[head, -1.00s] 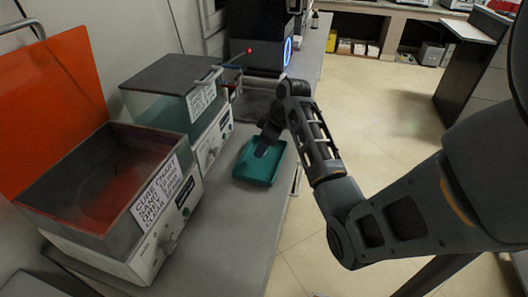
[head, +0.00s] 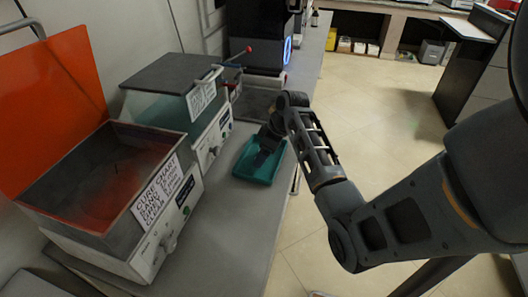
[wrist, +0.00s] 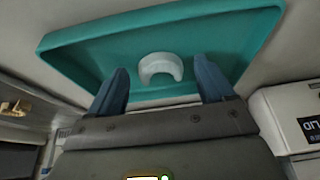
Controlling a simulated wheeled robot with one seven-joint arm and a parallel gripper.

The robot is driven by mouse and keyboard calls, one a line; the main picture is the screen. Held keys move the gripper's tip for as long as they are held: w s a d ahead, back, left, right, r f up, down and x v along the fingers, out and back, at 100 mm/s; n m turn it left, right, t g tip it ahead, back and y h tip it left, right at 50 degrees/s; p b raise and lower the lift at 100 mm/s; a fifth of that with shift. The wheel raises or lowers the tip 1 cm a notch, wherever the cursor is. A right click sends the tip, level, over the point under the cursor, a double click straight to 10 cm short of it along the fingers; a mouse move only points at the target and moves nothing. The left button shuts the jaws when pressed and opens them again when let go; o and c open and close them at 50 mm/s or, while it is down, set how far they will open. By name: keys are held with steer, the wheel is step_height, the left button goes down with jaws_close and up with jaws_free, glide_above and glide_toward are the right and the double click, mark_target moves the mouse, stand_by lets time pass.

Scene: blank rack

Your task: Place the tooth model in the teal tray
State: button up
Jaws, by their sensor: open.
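The teal tray (head: 244,166) lies on the grey bench in the head view, and its floor and rim also show in the wrist view (wrist: 90,52). The tooth model, a small white horseshoe shape (wrist: 160,66), appears to lie on the tray floor in the wrist view. In the head view it cannot be made out, hidden by my gripper (head: 262,159). My gripper is over the tray, pointing down into it. In the wrist view its two blue-grey fingers (wrist: 161,72) are spread wide, one to each side of the model, with gaps between them and the model.
A curing box with an open orange lid (head: 52,105) and a second box with a teal window (head: 160,105) stand left of the tray. A black machine (head: 262,38) stands behind. The near bench top (head: 225,230) is clear. Open floor lies to the right.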

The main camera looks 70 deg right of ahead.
steer(key=shift+r, duration=0.1)
steer(key=v, duration=1.2)
